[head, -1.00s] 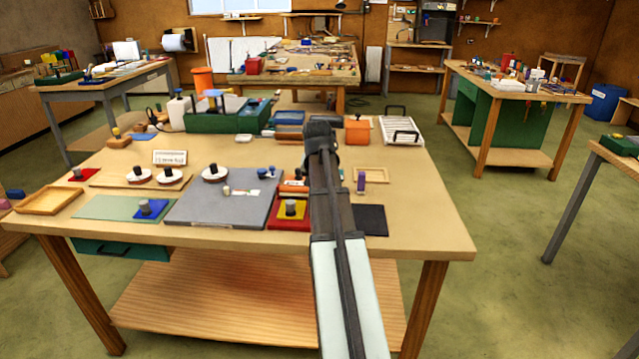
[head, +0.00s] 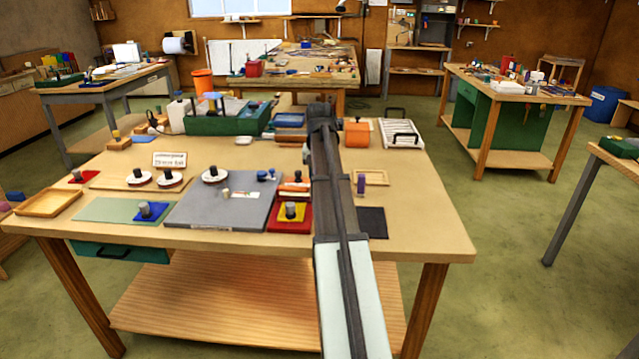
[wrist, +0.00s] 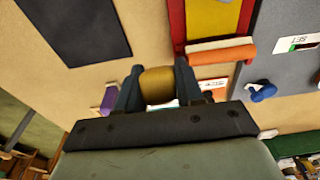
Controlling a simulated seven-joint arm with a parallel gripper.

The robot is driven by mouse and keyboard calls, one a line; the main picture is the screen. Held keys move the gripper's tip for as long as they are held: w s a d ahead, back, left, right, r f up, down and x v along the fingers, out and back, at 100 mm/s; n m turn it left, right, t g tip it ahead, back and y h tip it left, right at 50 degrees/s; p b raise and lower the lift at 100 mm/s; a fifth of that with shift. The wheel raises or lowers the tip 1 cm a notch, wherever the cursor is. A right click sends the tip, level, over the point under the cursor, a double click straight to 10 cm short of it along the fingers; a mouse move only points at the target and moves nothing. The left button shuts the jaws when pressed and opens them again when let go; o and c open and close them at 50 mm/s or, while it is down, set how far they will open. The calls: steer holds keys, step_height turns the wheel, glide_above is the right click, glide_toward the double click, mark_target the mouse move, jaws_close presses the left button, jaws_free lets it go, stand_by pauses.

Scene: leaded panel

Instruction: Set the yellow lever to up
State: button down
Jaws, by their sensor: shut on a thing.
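My gripper (wrist: 158,72) shows in the wrist view with its two dark fingers shut on a rounded yellow-ochre piece, which looks like the handle of the yellow lever (wrist: 157,88). The lower part of the lever and its mount are hidden by the gripper, so its tilt cannot be told. In the head view my arm lies over this spot and hides the lever and the fingers.
A blue knobbed piece (wrist: 262,92), an orange block (wrist: 222,56) and a grey panel (head: 225,205) lie beside the gripper. A purple piece (head: 361,183) stands near a dark mat (head: 371,222). An orange box (head: 357,134) and white rack (head: 400,133) stand behind.

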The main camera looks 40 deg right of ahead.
steer(key=shift+w+d+r+g+y, duration=0.3)
steer(key=shift+w+d+g+y, duration=0.2)
steer(key=shift+g+y, duration=0.1)
steer(key=c, duration=0.8)
jaws_free()
steer(key=shift+r, duration=0.15)
steer(key=shift+r, duration=3.6)
